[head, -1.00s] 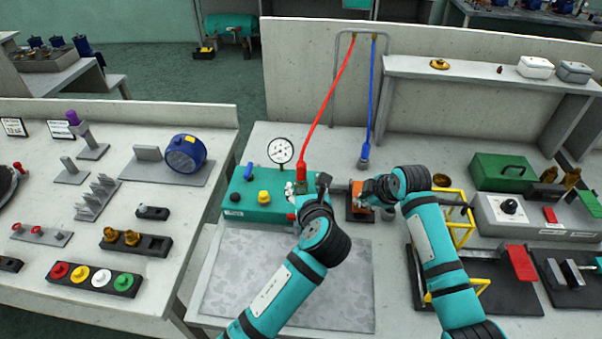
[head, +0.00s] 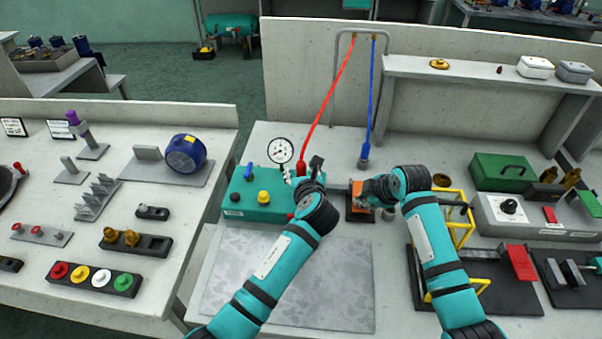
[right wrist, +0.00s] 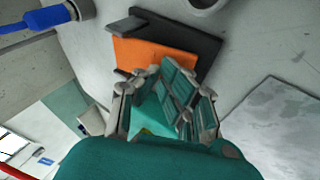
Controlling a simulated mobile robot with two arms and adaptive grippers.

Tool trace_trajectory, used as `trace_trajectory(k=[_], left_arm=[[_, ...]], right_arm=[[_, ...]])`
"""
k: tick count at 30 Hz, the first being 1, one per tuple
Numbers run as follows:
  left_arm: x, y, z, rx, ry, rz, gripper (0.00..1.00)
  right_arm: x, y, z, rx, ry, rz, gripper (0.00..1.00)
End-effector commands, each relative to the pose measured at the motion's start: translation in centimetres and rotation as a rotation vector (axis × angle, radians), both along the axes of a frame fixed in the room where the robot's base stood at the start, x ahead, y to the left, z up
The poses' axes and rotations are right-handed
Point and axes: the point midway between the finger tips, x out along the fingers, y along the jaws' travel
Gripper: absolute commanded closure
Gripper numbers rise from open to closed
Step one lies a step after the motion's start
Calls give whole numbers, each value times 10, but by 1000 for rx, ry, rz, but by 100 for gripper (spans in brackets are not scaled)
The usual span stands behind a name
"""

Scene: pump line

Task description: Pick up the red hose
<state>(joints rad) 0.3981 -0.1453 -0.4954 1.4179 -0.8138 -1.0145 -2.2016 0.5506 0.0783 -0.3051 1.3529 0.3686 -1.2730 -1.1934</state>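The red hose (head: 329,104) hangs from a grey frame behind the bench and slants down left to a thicker red end (head: 302,167) beside the teal pump box. My left gripper (head: 303,171) is at this lower end, with its parts spread on either side; it looks open. Whether it touches the hose is hidden. My right gripper (head: 369,191) is by an orange block on a dark base (head: 357,213). In the right wrist view its fingers (right wrist: 165,105) are beside the orange block (right wrist: 150,58); how far they are closed is unclear.
A blue hose (head: 372,95) hangs right of the red one. A round gauge (head: 280,151) stands on the teal pump box (head: 250,205), close to my left gripper.

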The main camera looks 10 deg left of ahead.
Motion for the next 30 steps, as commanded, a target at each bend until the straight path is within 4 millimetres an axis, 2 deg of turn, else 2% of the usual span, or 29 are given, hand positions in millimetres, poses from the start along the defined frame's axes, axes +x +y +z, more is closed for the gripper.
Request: trace_trajectory(k=[1,10,23,26,30], left_arm=[[0,0,0,0,0,0,62],[0,0,0,0,0,0,100],[0,0,4,1,-2,1,100],[0,1,17,-1,-4,2,100],[1,1,46,-2,-7,2,100]], right_arm=[[-1,-1,-2,-2,5,-1,100],[-1,-1,-2,-2,5,-1,100],[-1,-1,-2,-2,5,-1,100],[-1,-1,-2,-2,5,-1,100],[-1,-1,-2,-2,5,-1,100]])
